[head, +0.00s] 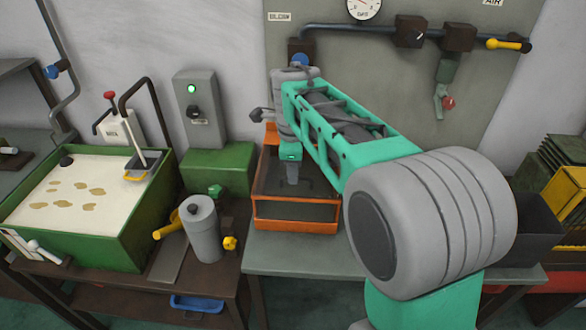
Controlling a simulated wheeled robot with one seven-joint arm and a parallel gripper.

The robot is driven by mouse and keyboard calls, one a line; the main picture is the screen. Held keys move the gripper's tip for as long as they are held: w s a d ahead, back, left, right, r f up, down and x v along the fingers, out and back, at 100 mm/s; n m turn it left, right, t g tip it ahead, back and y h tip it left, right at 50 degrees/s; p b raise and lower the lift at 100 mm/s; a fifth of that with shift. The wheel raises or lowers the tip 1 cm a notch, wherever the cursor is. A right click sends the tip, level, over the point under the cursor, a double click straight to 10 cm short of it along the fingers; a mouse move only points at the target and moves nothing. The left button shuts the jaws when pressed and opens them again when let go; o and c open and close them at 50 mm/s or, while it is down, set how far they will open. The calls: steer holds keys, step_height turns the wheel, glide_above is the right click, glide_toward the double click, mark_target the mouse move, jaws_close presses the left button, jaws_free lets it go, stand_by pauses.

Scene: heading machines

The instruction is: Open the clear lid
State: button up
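An orange-framed box (297,226) with dark see-through panels stands on the grey table, left of my large arm joint. Its clear lid (272,180) shows as a dark see-through pane within the orange frame. My forearm covers the box's back right part, and I cannot tell how far the lid is raised. My gripper (292,176) points down over the box, below a wrist with a small green light. It looks close to the pane, but I cannot tell if it touches. Its fingers are too small and hidden to read.
A grey cylinder with yellow handles (204,230) stands left of the box. Farther left is a green tank (130,230) of pale liquid. A green and grey machine (218,167) stands behind. Pipes and a gauge (364,8) are on the wall panel. Dark bins (535,222) stand right.

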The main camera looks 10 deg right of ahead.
steer(key=shift+w+f, duration=0.1)
steer(key=shift+f, duration=0.65)
steer(key=shift+c, duration=0.3)
jaws_close()
stand_by(0.5)
